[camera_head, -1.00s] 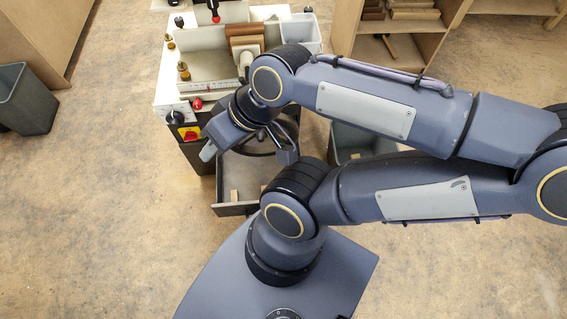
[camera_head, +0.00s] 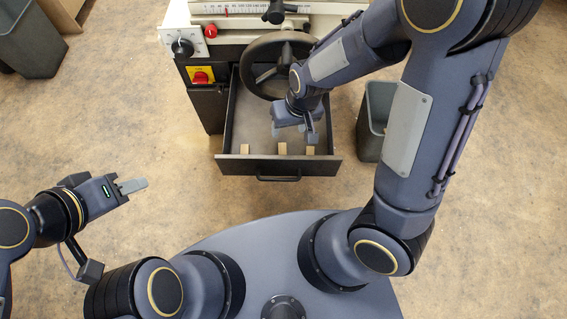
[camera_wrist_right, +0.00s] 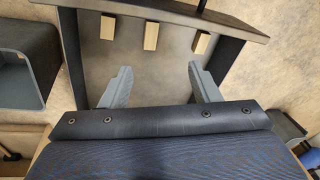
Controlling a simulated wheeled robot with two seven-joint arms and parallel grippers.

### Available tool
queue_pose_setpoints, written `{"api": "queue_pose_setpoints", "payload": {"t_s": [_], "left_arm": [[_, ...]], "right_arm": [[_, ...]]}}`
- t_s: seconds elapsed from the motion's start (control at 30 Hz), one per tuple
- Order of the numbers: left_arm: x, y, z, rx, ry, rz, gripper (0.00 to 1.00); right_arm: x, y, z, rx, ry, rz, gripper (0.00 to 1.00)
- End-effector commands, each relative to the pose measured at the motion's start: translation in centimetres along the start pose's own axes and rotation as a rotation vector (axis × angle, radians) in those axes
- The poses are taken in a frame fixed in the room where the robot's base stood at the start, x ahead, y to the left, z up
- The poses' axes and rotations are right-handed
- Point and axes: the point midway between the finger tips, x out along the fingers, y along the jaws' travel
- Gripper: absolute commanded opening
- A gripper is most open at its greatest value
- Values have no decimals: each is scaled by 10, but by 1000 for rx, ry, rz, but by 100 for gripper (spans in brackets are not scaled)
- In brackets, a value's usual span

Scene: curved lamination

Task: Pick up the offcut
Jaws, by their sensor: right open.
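Three small light wooden blocks lie apart in the open drawer (camera_head: 250,118) near its front wall: a left block (camera_head: 245,149), a middle block (camera_head: 282,148) and a right block (camera_head: 309,150). I cannot tell which is the offcut. The right wrist view shows all three, the left-hand one (camera_wrist_right: 107,27), the middle one (camera_wrist_right: 151,36) and the right-hand one (camera_wrist_right: 201,43), beyond the fingertips. My right gripper (camera_wrist_right: 160,85) is open and empty, above the drawer (camera_head: 296,135). My left gripper (camera_head: 132,186) is left of the drawer, away from the blocks; its finger gap is hidden.
The machine (camera_head: 212,50) with its handwheel (camera_head: 250,70) stands behind the drawer. A grey bin (camera_head: 370,140) is right of the drawer; another bin (camera_head: 30,40) stands at the far left. The floor left of the drawer is clear.

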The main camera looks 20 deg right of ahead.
Motion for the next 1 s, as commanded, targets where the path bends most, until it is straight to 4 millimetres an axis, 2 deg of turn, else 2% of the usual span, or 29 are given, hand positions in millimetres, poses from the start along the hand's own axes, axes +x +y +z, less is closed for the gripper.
{"api": "queue_pose_setpoints", "payload": {"t_s": [0.03, 0.1, 0.2, 0.63, 0.9, 1.0], "left_arm": [[21, -9, 10, 0, 0, 0, 36], [29, -13, 14, 0, 0, 0, 36], [35, -16, 17, 0, 1, 0, 36], [51, -23, 25, 0, 1, 0, 36], [69, -31, 34, 0, 0, 0, 36], [69, -32, 34, 0, 0, 0, 36]], "right_arm": [[41, 3, 2, -30, -12, 44, 56], [66, 5, 1, -56, -14, 87, 56], [86, 7, -1, -81, -11, 127, 56], [130, 12, -4, -95, -10, 147, 56], [169, 18, -7, -93, -11, 146, 56], [172, 18, -7, -94, -10, 146, 56]]}}
